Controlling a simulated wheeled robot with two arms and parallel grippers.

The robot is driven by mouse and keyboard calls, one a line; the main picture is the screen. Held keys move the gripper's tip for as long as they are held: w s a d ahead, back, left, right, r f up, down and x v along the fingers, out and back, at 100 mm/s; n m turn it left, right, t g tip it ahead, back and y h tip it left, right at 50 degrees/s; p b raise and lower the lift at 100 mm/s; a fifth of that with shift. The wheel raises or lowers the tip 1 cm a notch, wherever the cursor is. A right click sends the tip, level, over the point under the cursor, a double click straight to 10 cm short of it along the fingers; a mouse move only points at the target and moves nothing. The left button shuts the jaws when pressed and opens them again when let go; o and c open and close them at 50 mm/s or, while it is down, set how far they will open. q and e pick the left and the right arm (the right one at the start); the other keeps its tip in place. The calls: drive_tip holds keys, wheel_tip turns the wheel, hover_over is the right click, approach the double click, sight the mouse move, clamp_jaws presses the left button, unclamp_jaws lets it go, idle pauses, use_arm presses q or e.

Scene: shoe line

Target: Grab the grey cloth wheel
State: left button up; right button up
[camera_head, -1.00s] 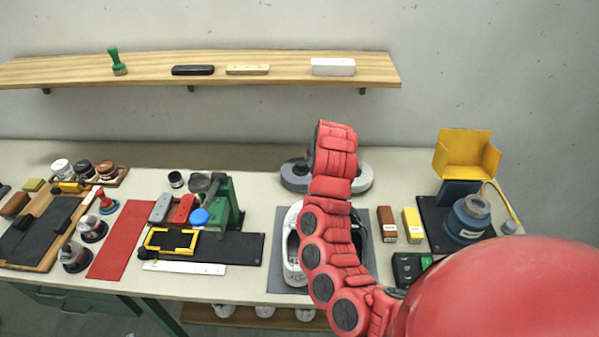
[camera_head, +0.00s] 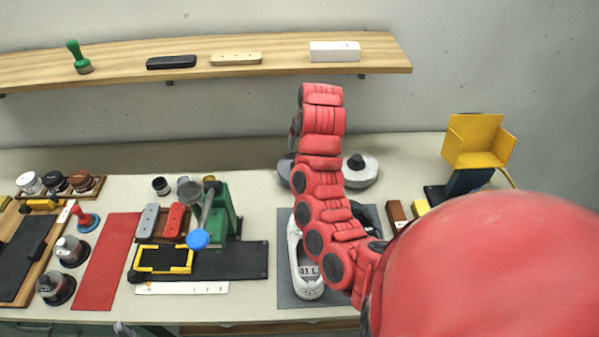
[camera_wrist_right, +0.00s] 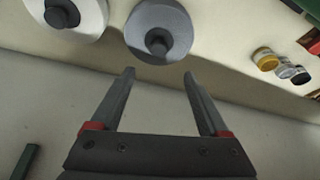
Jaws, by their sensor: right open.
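The grey cloth wheel (camera_wrist_right: 160,30) is a thick disc with a dark hub, at the top middle of the right wrist view. In the head view only its left edge (camera_head: 285,168) shows behind my red right arm. A paler, whitish wheel (camera_wrist_right: 68,14) is left of it in the wrist view and right of the arm in the head view (camera_head: 360,171). My right gripper (camera_wrist_right: 158,74) is open and empty, its fingertips just short of the grey wheel in the picture and apart from it. The arm hides this gripper in the head view. My left gripper is not in view.
A white shoe (camera_head: 306,268) stands on a grey mat (camera_head: 292,300) beside my right arm. A green press (camera_head: 222,212) is to the left. A yellow bin (camera_head: 478,141) is at the right. A wall shelf (camera_head: 110,72) runs above the bench. Several jars (camera_wrist_right: 280,66) stand beyond the grey wheel.

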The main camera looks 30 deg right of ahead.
drive_tip(key=b+x, duration=0.5)
drive_tip(key=shift+w+f, duration=0.15)
drive_tip(key=shift+f, duration=0.25)
drive_tip(key=shift+w+d+f+p, duration=0.15)
drive_tip(key=shift+p, duration=0.2)
drive_tip(key=shift+x, duration=0.75)
drive_tip(key=shift+w+f+p, duration=0.15)
drive_tip(key=shift+p, duration=0.25)
drive_tip(key=p+x, duration=0.2)
drive_tip(key=x, duration=0.2)
drive_tip(key=shift+d, duration=0.15)
drive_tip(key=shift+f+p, duration=0.35)
drive_tip(key=shift+f, duration=0.15)
drive_tip(key=shift+c, duration=0.2)
clamp_jaws()
